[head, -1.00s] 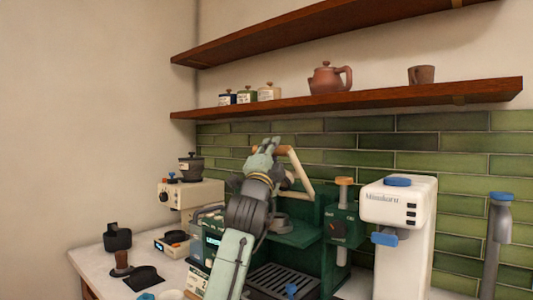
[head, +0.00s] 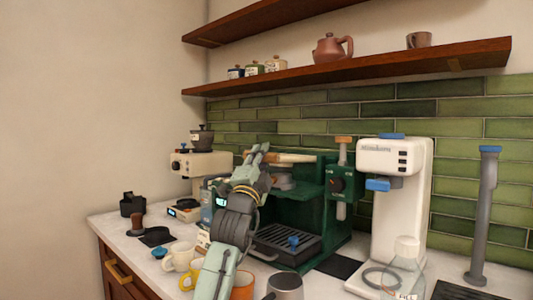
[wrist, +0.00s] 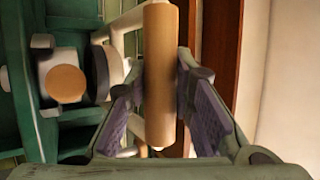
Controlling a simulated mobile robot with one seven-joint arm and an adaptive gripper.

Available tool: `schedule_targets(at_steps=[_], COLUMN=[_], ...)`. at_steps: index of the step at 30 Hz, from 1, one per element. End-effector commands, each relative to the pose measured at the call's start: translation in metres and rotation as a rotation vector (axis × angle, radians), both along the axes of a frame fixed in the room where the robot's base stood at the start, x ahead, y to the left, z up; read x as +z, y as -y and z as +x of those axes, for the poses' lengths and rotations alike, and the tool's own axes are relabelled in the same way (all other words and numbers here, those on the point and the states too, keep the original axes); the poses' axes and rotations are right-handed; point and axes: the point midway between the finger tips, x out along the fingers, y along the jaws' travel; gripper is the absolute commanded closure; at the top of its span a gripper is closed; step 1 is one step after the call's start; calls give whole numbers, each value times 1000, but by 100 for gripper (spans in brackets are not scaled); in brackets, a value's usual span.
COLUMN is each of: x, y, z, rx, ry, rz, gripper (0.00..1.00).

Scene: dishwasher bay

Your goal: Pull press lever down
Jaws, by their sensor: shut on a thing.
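The press lever (head: 292,158) is a pale frame with a wooden bar, on a dark green espresso machine (head: 318,215). In the head view it lies nearly level above the machine. My gripper (head: 258,151) is at its left end and hides part of it. In the wrist view the wooden handle (wrist: 160,70) stands upright in the picture between the two fingers of my gripper (wrist: 158,95), which is shut on it. Part of the pale frame shows behind the left finger.
A white coffee machine (head: 392,215) stands to the right, with a grey column tap (head: 485,210) beyond it. Cups, including a yellow mug (head: 193,273) and an orange one (head: 243,286), stand in front. A grinder (head: 200,165) is at the left. Shelves (head: 350,71) hang above.

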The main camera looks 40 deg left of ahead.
Motion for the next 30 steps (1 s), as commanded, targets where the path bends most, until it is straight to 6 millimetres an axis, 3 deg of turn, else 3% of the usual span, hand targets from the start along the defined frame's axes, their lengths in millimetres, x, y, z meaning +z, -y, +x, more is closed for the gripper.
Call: schedule_targets(at_steps=[6,24,25,30], x=[-17,-26,-26,-25], y=[0,-1,-1,-1], z=[0,0,0,0], rx=[-1,1,0,1], ry=[-2,-7,-7,-6], rz=[-1,-6,-7,-6], gripper=[100,100,76,65])
